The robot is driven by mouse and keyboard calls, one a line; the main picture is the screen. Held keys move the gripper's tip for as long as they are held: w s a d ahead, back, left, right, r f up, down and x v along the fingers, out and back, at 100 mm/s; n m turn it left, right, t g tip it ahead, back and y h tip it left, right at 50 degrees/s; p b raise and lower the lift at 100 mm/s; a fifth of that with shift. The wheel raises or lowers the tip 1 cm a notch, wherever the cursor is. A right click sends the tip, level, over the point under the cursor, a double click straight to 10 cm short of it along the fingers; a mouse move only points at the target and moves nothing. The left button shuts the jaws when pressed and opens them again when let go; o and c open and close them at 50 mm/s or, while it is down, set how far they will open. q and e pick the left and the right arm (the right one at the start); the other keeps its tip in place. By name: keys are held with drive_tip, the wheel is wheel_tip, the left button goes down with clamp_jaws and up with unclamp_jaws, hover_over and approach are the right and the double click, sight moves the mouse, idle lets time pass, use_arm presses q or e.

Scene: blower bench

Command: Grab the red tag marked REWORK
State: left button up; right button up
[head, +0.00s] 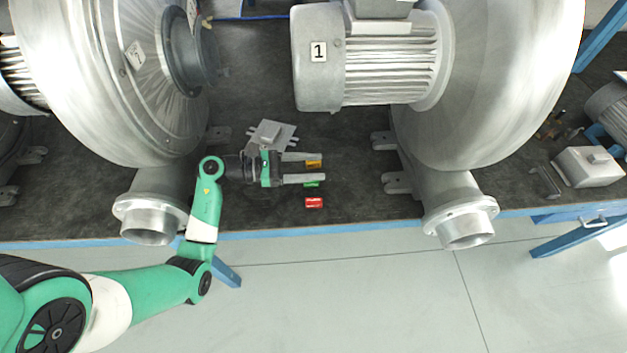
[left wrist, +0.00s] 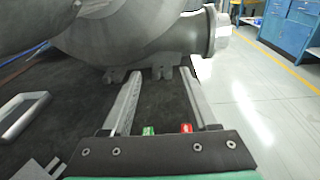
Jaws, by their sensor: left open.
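A small red tag (head: 314,203) lies on the dark bench top near its front edge. It also shows in the left wrist view (left wrist: 186,128), low in the frame beside the right finger; its lettering is too small to read. My left gripper (head: 323,168) is open and empty. In the head view its fingers point right, and the red tag lies just below the lower finger, outside the jaws. A green tag (head: 311,184) shows at the lower finger, partly covered by it. A yellow-orange tag (head: 314,164) shows near the upper fingertip.
A grey metal box (head: 270,135) sits behind my left wrist. Large blowers stand on both sides, with outlet flanges (head: 148,222) and (head: 465,225) reaching past the front edge. The bench is clear right of the tags up to the right blower's feet (head: 397,183).

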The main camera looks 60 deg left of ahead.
sight(311, 200)
use_arm(q)
drive_tip(key=s+f+g, duration=0.1)
drive_tip(key=s+f, duration=0.1)
drive_tip(key=f, duration=0.1)
drive_tip(key=s+f+g, duration=0.1)
drive_tip(key=f, duration=0.2)
drive_tip(key=s+f+g, duration=0.1)
drive_tip(key=s+f, duration=0.1)
drive_tip(key=f, duration=0.1)
drive_tip(key=shift+s+d+f+m+g, duration=0.25)
drive_tip(key=shift+s+d+m+g, duration=0.05)
drive_tip(key=shift+m+g, duration=0.1)
drive_tip(key=b+x, duration=0.1)
drive_tip(key=x, duration=0.3)
drive_tip(key=shift+w+d+b, duration=0.2)
drive_tip(key=shift+w+b, duration=0.1)
drive_tip(key=shift+w, duration=0.2)
clamp_jaws()
